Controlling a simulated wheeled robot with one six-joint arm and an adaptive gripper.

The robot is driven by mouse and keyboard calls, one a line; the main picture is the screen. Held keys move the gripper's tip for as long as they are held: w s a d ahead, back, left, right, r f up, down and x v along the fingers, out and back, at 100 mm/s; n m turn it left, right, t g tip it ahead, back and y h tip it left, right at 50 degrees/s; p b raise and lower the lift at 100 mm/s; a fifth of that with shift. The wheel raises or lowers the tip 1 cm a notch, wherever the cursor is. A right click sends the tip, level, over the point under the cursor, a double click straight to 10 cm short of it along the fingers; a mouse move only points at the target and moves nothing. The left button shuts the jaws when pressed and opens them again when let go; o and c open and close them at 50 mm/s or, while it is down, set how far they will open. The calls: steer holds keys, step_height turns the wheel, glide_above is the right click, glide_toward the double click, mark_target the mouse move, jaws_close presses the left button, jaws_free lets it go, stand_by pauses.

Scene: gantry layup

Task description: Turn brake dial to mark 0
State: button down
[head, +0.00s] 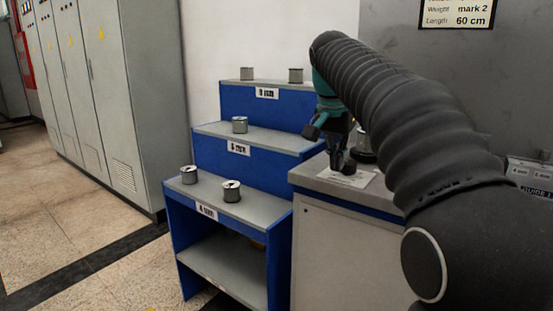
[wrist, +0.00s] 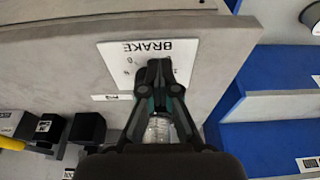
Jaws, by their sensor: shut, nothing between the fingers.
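The white brake plate (wrist: 185,50) lies on the grey cabinet top, its word BRAKE upside down in the wrist view. Small marks show on it, one at the left looking like a 0. My gripper (wrist: 158,72) is shut with its fingertips over the middle of the plate. The brake dial is hidden behind the fingers, so its pointing direction and any contact cannot be told. In the head view my gripper (head: 341,162) points down at the plate (head: 352,178) near the cabinet's left end.
A blue stepped rack (head: 235,187) with several metal spools stands left of the cabinet (head: 330,245). A dark round object (head: 362,151) is just behind my gripper. A sign (head: 457,13) reads mark 2 and 60 cm. Black blocks (wrist: 87,127) show at the wrist view's lower left.

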steer(key=shift+s+d, duration=0.1)
steer(key=shift+s+d+p, duration=0.3)
steer(key=shift+d+p, duration=0.05)
steer(key=shift+p, duration=0.1)
steer(key=shift+s+d, duration=0.15)
steer(key=shift+s+d+p, duration=0.2)
steer(key=shift+d+p, duration=0.35)
steer(key=shift+p, duration=0.15)
steer(key=shift+s, duration=0.35)
steer(key=shift+a, duration=0.1)
steer(key=w+v, duration=0.1)
steer(key=v, duration=0.4)
steer(key=shift+d+r, duration=0.3)
steer(key=shift+r, duration=0.25)
steer(key=shift+d, duration=0.1)
